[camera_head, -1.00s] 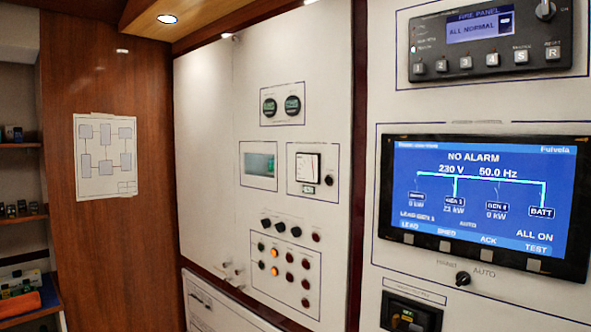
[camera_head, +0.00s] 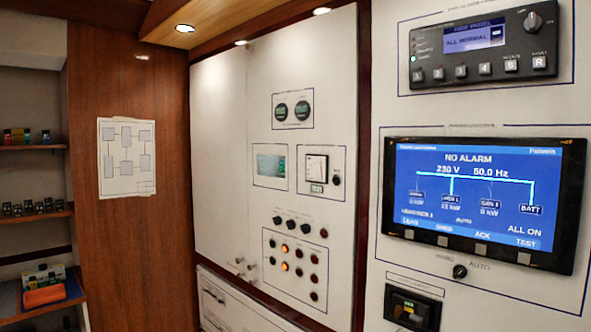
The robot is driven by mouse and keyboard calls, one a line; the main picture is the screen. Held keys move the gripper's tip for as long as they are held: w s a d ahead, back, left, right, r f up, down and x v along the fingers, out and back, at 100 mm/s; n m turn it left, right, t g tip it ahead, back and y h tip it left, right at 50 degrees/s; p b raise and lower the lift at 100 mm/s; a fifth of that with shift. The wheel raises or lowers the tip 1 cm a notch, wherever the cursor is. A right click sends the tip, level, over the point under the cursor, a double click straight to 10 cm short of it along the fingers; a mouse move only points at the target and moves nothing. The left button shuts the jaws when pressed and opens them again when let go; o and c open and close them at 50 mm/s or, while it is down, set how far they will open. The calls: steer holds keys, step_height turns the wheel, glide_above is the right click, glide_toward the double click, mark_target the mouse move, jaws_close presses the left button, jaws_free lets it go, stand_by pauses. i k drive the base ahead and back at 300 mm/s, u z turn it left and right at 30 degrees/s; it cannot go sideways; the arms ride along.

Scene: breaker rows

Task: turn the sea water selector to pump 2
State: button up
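No control that I can identify as the sea water selector is legible. A row of small dark rotary knobs (camera_head: 291,224) sits on the middle white panel (camera_head: 222,140), above a block of red, dark and lit orange indicators or buttons (camera_head: 295,269). Their labels are too small to read. A black knob (camera_head: 460,271) on the right panel is marked HAND and AUTO. Another knob (camera_head: 533,21) is at the top right of the fire panel. My gripper is not in view.
A large blue screen (camera_head: 478,200) reads NO ALARM. The fire panel (camera_head: 480,45) reads ALL NORMAL. A wooden wall (camera_head: 150,240) carries a paper diagram (camera_head: 127,157). Shelves (camera_head: 30,215) at left hold small items and an orange thing (camera_head: 44,296).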

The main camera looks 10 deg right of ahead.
mark_target(305, 229)
steer(key=u, duration=0.1)
steer(key=i, duration=0.95)
steer(key=z, duration=0.05)
